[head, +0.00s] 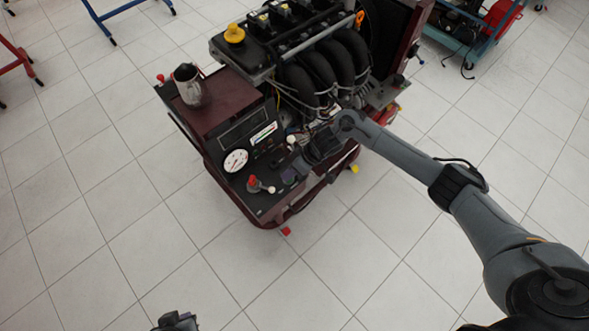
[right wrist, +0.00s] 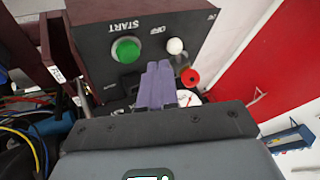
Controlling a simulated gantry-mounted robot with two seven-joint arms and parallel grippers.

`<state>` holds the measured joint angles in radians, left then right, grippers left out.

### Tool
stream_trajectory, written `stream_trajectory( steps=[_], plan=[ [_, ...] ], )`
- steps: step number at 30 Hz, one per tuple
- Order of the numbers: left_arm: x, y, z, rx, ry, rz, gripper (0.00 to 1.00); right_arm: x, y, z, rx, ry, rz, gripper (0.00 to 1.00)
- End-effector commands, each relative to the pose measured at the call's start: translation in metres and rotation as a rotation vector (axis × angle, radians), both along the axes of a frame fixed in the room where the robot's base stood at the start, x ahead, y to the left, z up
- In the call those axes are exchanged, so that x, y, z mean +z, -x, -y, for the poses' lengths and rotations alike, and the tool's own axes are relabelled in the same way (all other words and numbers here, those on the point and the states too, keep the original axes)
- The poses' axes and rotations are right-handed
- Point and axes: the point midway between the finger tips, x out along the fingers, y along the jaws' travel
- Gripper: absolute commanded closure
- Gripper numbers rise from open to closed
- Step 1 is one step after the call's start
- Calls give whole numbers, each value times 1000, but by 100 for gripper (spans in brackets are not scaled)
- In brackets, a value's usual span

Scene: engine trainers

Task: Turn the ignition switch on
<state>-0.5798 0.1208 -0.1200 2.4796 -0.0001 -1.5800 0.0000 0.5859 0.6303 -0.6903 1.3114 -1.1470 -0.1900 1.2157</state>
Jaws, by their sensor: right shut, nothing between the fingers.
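The control panel (right wrist: 95,45) of the engine trainer shows in the right wrist view, with a green START button (right wrist: 127,50). A white knob (right wrist: 175,46) and a red knob (right wrist: 190,77) are to the button's right, near an OFF label. I cannot tell for certain which part is the ignition switch; my fingers cover part of the panel. My right gripper (right wrist: 157,85) has purple fingers, shut and empty, in front of the panel below the button and white knob.
The engine (head: 315,65) with thick black pipes stands behind the panel, close to my right arm. A white gauge (head: 235,160) is on the panel, and a metal jug (head: 187,84) stands on the cart's top. Open tiled floor lies in front and to the left.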

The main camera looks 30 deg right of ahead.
Motion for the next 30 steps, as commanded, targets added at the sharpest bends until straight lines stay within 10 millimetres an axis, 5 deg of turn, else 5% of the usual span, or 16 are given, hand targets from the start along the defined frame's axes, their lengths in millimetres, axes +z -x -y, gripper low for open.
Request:
stream_trajectory(
  steps=[12, 30],
  plan=[
    [-17, 0, 0, 0, 0, -1, 100, -38, -8, -26, 0, -1, 1, 100],
    [-13, 0, 0, 0, 0, 0, 100, -38, -8, -27, -10, -1, 1, 100]
  ],
)
